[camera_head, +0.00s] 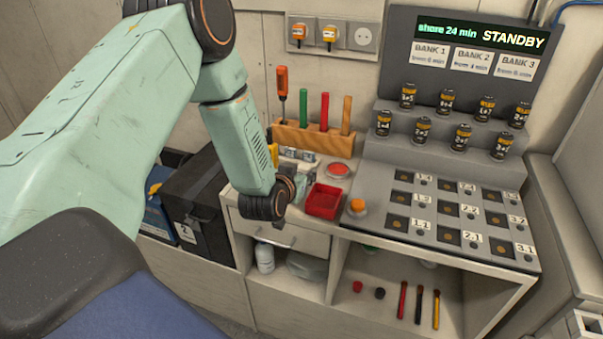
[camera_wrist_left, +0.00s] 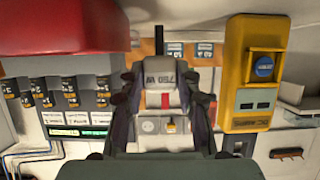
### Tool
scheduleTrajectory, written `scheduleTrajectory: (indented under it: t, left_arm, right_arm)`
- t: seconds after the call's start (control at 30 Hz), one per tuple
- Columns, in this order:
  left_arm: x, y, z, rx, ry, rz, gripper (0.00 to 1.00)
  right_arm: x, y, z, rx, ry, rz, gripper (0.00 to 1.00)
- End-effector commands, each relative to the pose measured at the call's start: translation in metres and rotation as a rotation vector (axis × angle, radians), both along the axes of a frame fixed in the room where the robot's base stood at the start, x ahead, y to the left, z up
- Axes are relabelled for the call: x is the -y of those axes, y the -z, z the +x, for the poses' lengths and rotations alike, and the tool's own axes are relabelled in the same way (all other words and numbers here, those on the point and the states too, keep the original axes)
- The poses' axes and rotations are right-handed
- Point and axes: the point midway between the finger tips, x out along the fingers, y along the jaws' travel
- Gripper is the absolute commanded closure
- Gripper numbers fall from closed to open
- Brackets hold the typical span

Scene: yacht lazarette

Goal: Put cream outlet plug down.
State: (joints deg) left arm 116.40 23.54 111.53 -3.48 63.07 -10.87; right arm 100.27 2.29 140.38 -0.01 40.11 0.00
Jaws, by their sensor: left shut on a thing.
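My left gripper (camera_head: 302,184) hangs over the left part of the workbench, beside the red tray (camera_head: 323,201). In the left wrist view its fingers (camera_wrist_left: 162,98) are shut on a cream-grey block marked 750 W (camera_wrist_left: 160,72), which I take for the cream outlet plug. In the head view the plug is hidden or too small to tell from the gripper. Whether it touches the bench is unclear. A wall outlet strip (camera_head: 363,37) has two orange plugs in its left sockets; its right socket is empty. My right gripper does not show.
A wooden rack (camera_head: 318,138) with upright tools stands behind the gripper. A red button (camera_head: 338,169) and an orange knob (camera_head: 357,207) are close by. A grid of numbered sockets (camera_head: 447,212) and several batteries (camera_head: 422,130) are at right. A yellow device (camera_wrist_left: 252,75) is close in the wrist view.

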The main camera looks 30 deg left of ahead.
Motion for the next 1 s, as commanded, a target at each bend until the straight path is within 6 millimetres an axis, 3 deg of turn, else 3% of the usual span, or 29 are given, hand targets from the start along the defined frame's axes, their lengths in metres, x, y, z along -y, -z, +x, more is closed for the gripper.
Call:
scheduleTrajectory:
  t: [0.1, 0.13, 0.4, 0.7, 0.87, 1.0]
  left_arm:
    - [0.0, 0.004, 0.0, 0.001, 0.0, 0.0, 1.0]
    - [0.0, 0.003, 0.0, 0.0, 0.0, 0.0, 0.66]
    - [0.0, 0.003, 0.0, 0.0, 0.0, 0.0, 0.45]
    - [0.0, 0.001, 0.0, 0.0, 0.0, 0.0, 0.45]
    - [0.0, -0.012, 0.0, 0.001, 0.0, 0.0, 0.45]
    - [0.005, -0.02, -0.022, -0.001, -0.002, -0.003, 0.45]
  right_arm:
    - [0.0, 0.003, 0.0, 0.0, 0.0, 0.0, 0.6]
    - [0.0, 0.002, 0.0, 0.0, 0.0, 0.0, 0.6]
    - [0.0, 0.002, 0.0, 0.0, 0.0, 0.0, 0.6]
    - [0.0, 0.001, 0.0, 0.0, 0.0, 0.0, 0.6]
    - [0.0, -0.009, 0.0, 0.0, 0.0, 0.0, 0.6]
    - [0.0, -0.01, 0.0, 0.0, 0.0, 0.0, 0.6]
